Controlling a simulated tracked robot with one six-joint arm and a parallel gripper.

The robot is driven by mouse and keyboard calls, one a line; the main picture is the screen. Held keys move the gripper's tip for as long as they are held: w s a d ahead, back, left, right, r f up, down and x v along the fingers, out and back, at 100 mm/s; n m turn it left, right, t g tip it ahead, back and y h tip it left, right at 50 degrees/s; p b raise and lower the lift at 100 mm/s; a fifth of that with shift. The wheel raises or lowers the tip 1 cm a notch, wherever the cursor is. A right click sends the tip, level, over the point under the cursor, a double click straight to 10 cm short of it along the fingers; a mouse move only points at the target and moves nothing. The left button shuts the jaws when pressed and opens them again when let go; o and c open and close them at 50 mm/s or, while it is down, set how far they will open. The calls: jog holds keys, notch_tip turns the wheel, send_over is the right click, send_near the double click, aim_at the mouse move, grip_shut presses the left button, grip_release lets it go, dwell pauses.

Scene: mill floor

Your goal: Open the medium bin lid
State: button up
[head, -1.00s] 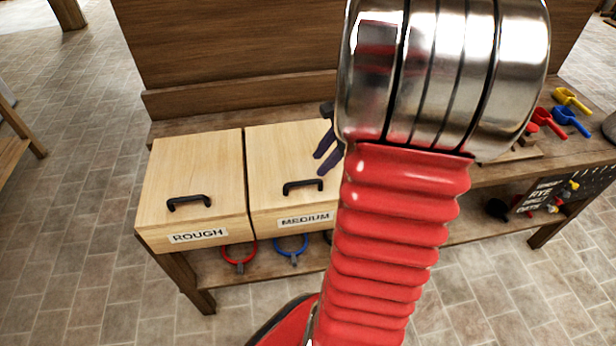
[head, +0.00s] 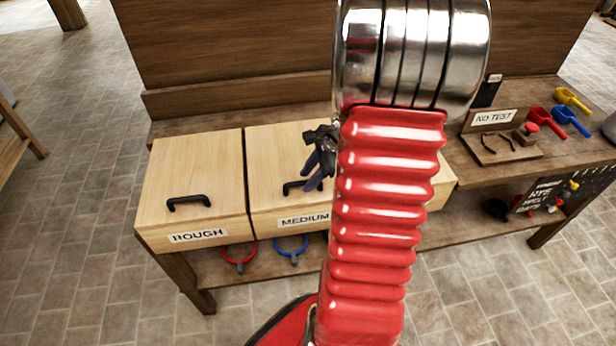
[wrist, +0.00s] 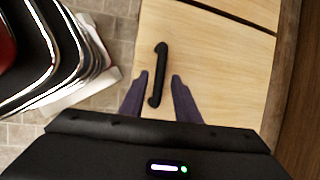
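The medium bin (head: 290,222) is a pale wooden box with a closed, sloping lid (head: 270,155) and a "MEDIUM" label on its front. Its black handle (head: 290,188) is near the lid's front edge and partly hidden by my gripper in the head view. My gripper (head: 316,182) is over the right part of this handle. In the wrist view the black handle (wrist: 158,75) lies between the lines of the two dark purple fingers of my gripper (wrist: 158,80), which are apart. No contact with the handle can be made out.
The rough bin (head: 192,190) stands closed to the left, with its own handle. A "NO TEST" board (head: 493,117) and colored scoops (head: 570,115) lie on the bench at right. Red and blue rings (head: 290,245) hang below the bins.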

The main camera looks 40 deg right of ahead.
grip_shut()
dwell(0.3)
jog(key=shift+a+r, duration=0.1)
